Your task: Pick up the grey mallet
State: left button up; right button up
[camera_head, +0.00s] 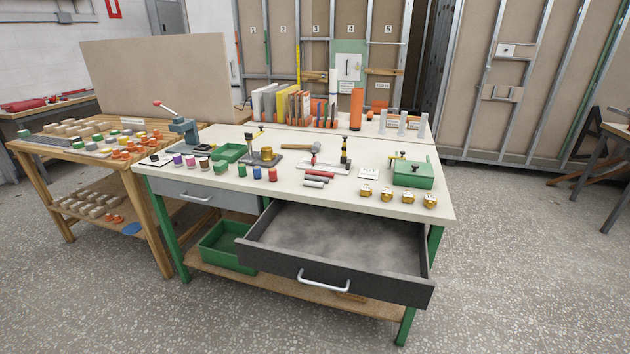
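A small mallet (314,147) with a grey head and a wooden handle lies on the white worktop (345,199), near the middle and toward the back. Its handle points left. It lies between a dark fixture with a brass-coloured round part (267,154) on its left and a fixture with a black upright clamp (344,150) on its right. Neither of my grippers shows in the head view.
An open, empty-looking drawer (335,240) juts out from the bench front. Red and grey rods (318,176), several brass blocks (387,195), coloured cylinders (257,172) and a green box (412,174) stand nearer the front. Binders and an orange cylinder (356,108) stand behind.

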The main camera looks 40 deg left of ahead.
aim_at(316, 146)
jog(key=k+j, duration=0.1)
jog(key=j, duration=1.6)
jog(key=k+j, duration=0.15)
jog(key=j, duration=0.7)
